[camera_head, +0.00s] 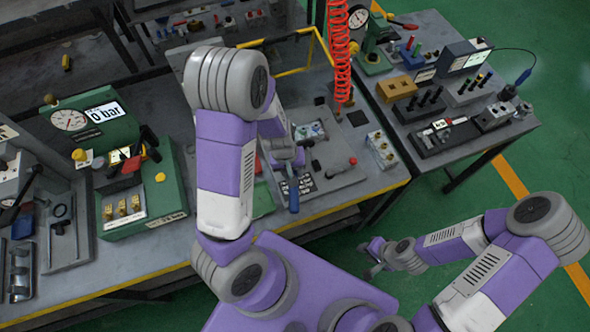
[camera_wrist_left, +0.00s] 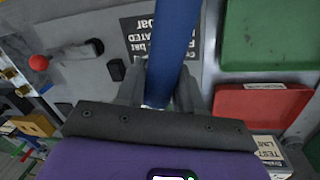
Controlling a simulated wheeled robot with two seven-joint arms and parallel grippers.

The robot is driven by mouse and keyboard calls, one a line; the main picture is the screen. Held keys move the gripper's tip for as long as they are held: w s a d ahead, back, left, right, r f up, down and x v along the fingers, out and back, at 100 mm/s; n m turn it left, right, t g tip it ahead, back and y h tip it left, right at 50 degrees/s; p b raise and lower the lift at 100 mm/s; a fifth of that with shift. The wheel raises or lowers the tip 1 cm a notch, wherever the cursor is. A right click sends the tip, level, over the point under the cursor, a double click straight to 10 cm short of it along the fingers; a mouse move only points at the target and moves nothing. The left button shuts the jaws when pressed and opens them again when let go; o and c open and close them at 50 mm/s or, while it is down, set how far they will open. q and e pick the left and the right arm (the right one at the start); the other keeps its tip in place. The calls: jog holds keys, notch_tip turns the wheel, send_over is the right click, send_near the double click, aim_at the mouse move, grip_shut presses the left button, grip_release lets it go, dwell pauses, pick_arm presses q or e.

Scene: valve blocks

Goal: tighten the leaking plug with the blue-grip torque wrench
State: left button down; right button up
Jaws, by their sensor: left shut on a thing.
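The torque wrench's blue grip (camera_head: 293,195) shows in the head view over a grey plate with a black printed label. In the left wrist view the blue grip (camera_wrist_left: 176,38) runs between the two grey fingers. My left gripper (camera_wrist_left: 158,88) is shut on it; in the head view my own arm partly hides this gripper (camera_head: 288,160). The wrench's head is not clear in either view. I cannot make out which plug leaks. My right gripper (camera_head: 369,258) hangs empty over the green floor, off the bench's front edge, its fingers apart.
A green test unit (camera_head: 145,180) with a gauge and a "0 bar" display stands at left. A red-knobbed lever (camera_head: 342,168) sits right of the wrench. A red coiled hose (camera_head: 340,50) hangs behind. A side table (camera_head: 460,155) holds tools. Red and green trays (camera_wrist_left: 262,104) show in the wrist view.

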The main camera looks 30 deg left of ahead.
dwell(0.3)
pick_arm(q)
jog(key=shift+s+a, duration=0.1)
jog(key=shift+a, duration=0.15)
jog(key=shift+w+d+n+p, duration=0.25)
jog(key=shift+w+d+n, duration=0.1)
jog(key=shift+d, duration=0.2)
jog(key=shift+w+d+n+p, duration=0.25)
jog(key=shift+w+d+n, duration=0.1)
jog(key=shift+d, duration=0.2)
jog(key=shift+r, duration=0.2)
jog(key=shift+r+p, duration=0.5)
jog(key=shift+p, duration=0.15)
jog(key=shift+r, duration=0.1)
notch_tip(320, 180, up, 6)
jog(key=p, duration=0.6)
jog(key=shift+r, duration=0.1)
